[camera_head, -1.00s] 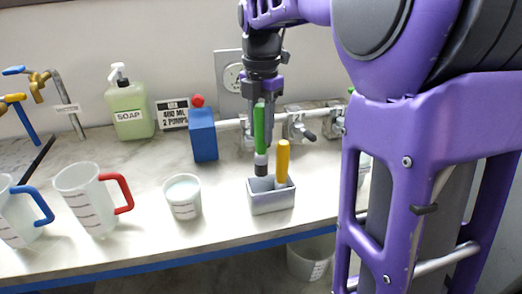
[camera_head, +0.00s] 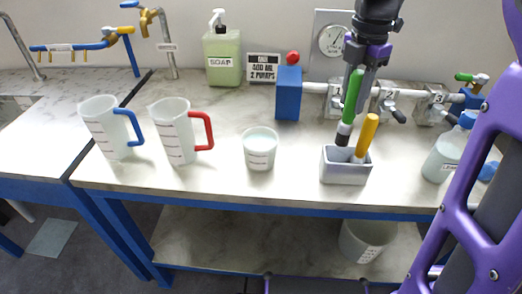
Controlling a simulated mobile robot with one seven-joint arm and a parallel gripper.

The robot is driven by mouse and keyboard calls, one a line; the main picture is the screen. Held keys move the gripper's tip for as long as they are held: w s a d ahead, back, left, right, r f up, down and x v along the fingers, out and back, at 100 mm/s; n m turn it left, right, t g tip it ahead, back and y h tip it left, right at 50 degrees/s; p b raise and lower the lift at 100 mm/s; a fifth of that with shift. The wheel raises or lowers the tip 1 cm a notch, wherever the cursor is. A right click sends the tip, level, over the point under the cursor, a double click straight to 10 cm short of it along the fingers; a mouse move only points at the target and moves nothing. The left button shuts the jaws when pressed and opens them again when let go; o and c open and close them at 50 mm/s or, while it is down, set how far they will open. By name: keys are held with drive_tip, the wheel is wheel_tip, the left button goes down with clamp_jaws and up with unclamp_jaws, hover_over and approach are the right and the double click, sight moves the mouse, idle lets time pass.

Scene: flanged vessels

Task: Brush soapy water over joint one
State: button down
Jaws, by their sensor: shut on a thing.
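My gripper (camera_head: 361,72) points down at the right of the bench and is shut on the green-handled brush (camera_head: 351,98). The brush is upright and slightly tilted, its dark end at the opening of the grey metal holder (camera_head: 345,172); I cannot tell if it is inside. A yellow-handled brush (camera_head: 366,135) stands in that holder. A cup of pale liquid (camera_head: 260,149) stands left of the holder. Behind the gripper runs a pipe (camera_head: 315,88) with numbered joints. Joint one is largely hidden by the gripper; joints two (camera_head: 388,97) and three (camera_head: 436,101) show.
A blue-handled jug (camera_head: 106,127) and a red-handled jug (camera_head: 174,131) stand at left. A soap bottle (camera_head: 223,62), a sign (camera_head: 263,68) and a blue block (camera_head: 288,93) stand behind. A clear bottle (camera_head: 446,150) is at right. The bench between cup and holder is clear.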

idle(0.6)
drive_tip(key=a+r+t+y+p, duration=0.1)
drive_tip(key=a+r+p, duration=0.15)
drive_tip(key=a, duration=0.65)
drive_tip(key=a+r+t+p, duration=0.1)
drive_tip(key=a+r+p, duration=0.15)
drive_tip(key=a, duration=0.65)
wheel_tip(320, 180, down, 11)
drive_tip(key=b, duration=0.7)
drive_tip(key=shift+w+r+b, duration=0.15)
drive_tip(key=shift+w+b, duration=0.1)
drive_tip(key=shift+b, duration=0.1)
drive_tip(key=shift+r, duration=0.1)
wheel_tip(320, 180, up, 6)
drive_tip(key=p, duration=0.5)
drive_tip(key=shift+r, duration=0.2)
drive_tip(key=shift+p, duration=0.3)
drive_tip(key=shift+r+p, duration=1.6)
drive_tip(key=shift+r, duration=0.4)
